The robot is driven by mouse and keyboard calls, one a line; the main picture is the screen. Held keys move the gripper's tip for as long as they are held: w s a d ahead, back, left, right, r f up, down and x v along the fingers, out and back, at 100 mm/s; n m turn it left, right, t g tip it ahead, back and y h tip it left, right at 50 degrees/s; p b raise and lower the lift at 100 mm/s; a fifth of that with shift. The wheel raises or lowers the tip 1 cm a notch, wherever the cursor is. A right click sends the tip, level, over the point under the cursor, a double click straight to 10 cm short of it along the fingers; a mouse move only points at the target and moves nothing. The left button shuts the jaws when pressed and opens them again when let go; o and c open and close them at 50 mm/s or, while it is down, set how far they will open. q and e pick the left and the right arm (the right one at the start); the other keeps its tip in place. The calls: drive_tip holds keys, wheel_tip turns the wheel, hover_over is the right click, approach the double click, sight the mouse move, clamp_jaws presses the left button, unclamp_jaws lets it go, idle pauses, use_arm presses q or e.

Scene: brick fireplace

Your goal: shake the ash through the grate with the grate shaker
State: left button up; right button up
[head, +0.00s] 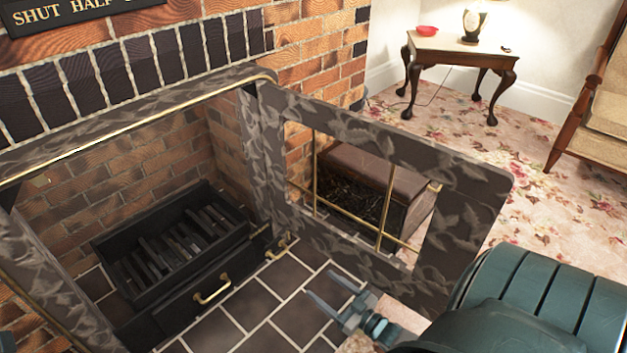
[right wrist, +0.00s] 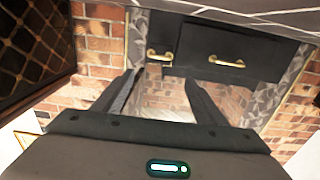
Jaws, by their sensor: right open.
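The grate (head: 185,240) with dark bars sits in a black tray inside the brick fireplace. A black drawer front with a brass handle (head: 212,290) is below it. A smaller brass handle (head: 278,247), apparently the grate shaker, is at its right. My right gripper (head: 338,297) is open and empty over the hearth tiles, in front and to the right of the small handle. In the right wrist view the small handle (right wrist: 160,57) lies beyond the fingertips, apart from them. The larger handle (right wrist: 228,62) is right of it there.
The dark leaf-patterned fireplace door (head: 450,215) with brass bars stands open just beyond my right gripper. Behind it is a box (head: 385,180) of dark pieces. A side table (head: 450,47) and chair (head: 600,110) are farther back. The hearth tiles (head: 270,290) are clear.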

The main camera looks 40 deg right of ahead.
drive_tip(key=shift+s+d, duration=0.1)
drive_tip(key=shift+s, duration=0.85)
drive_tip(key=shift+w, duration=0.1)
drive_tip(key=c, duration=1.4)
drive_tip(key=shift+w+r+m, duration=0.1)
drive_tip(key=shift+w+m, duration=0.1)
drive_tip(key=shift+m, duration=0.3)
clamp_jaws()
drive_tip(key=w+r+m, duration=0.2)
drive_tip(key=w+m, duration=0.4)
drive_tip(key=m, duration=1.1)
drive_tip(key=shift+a+r+p, duration=0.25)
drive_tip(key=shift+a+p, duration=0.1)
drive_tip(key=shift+a, duration=0.05)
drive_tip(key=shift+w, duration=0.1)
